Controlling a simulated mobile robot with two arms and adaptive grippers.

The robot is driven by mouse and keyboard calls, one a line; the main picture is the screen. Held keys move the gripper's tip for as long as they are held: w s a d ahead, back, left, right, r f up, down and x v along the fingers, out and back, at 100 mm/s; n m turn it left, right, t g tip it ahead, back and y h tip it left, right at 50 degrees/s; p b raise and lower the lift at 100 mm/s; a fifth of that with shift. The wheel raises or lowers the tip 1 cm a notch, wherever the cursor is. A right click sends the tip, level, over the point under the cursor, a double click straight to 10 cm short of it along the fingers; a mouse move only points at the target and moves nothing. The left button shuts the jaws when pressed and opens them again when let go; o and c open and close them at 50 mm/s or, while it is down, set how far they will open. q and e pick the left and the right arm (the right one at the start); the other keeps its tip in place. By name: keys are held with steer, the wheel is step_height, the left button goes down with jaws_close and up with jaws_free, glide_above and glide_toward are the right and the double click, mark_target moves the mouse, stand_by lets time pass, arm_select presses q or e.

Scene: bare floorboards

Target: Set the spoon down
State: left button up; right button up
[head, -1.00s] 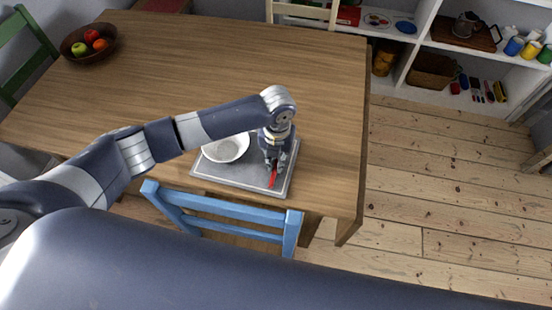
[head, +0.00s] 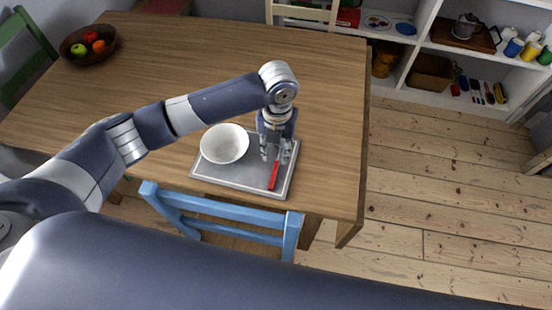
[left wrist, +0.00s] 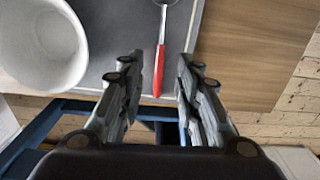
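The spoon has a red handle (head: 273,176) and lies on the grey tray (head: 232,178), to the right of the white bowl (head: 225,144). In the left wrist view the spoon's red handle (left wrist: 158,72) and part of its metal shaft show on the tray, between the lines of the fingers and apart from them. My left gripper (head: 275,158) is above the right part of the tray, with its fingers spread and nothing between them. The spoon's far end is cut off or hidden. My right gripper is not seen.
The tray is on a wooden table (head: 180,75) near its front edge, with a blue chair (head: 222,224) close in front. A fruit bowl (head: 88,43) stands at the far left. The table's middle is clear.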

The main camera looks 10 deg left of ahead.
arm_select(q)
step_height(320, 180, up, 6)
steer(key=shift+f, duration=0.1)
stand_by(0.5)
